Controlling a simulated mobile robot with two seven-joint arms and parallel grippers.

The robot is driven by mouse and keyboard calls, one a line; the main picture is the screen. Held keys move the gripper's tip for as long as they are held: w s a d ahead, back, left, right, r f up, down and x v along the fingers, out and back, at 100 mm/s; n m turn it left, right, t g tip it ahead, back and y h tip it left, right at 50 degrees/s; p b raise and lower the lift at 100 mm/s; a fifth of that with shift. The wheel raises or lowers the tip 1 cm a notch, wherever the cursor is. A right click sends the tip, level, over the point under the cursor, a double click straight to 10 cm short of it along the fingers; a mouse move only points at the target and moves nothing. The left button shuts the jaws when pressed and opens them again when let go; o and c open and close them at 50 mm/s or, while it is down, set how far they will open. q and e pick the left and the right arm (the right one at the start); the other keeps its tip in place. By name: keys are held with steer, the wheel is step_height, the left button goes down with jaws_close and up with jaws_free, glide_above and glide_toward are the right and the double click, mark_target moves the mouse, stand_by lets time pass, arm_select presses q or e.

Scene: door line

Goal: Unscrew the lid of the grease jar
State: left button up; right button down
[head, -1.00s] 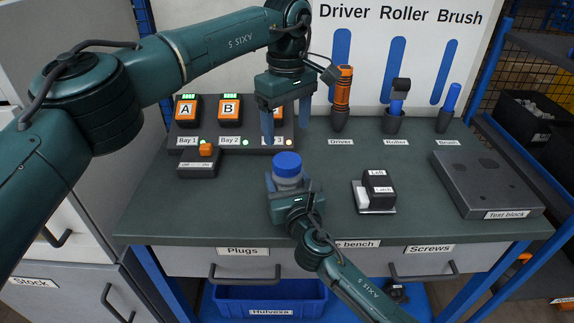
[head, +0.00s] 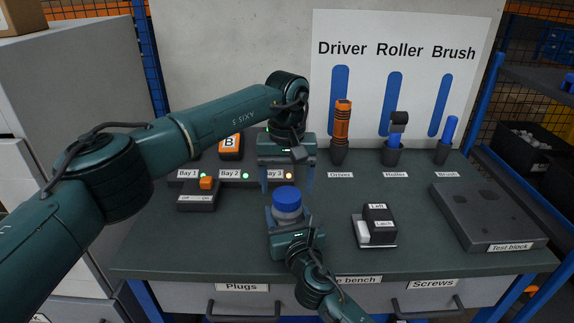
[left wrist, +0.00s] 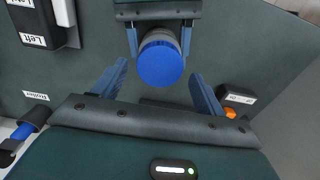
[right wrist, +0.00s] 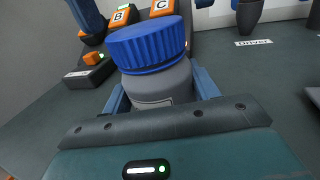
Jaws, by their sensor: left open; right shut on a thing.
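The grease jar has a grey body (right wrist: 158,88) and a ribbed blue lid (head: 287,199); it stands upright over the bench. My right gripper (head: 288,222) is shut on the jar body from the front, with a finger on each side in the right wrist view. The lid sits on the jar and shows round in the left wrist view (left wrist: 160,64). My left gripper (head: 288,180) points down just behind and above the lid. Its fingers (left wrist: 158,85) are open and apart, with nothing between them, and the lid lies just beyond their tips.
A battery charger with bays (head: 240,177) and a small box with an orange switch (head: 198,198) stand left. A Left/Latch block (head: 377,226) and the test block (head: 488,215) are right. Driver (head: 341,130), roller (head: 396,130) and brush (head: 447,140) stand behind.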

arm_select(q)
steer(key=shift+f, duration=1.15)
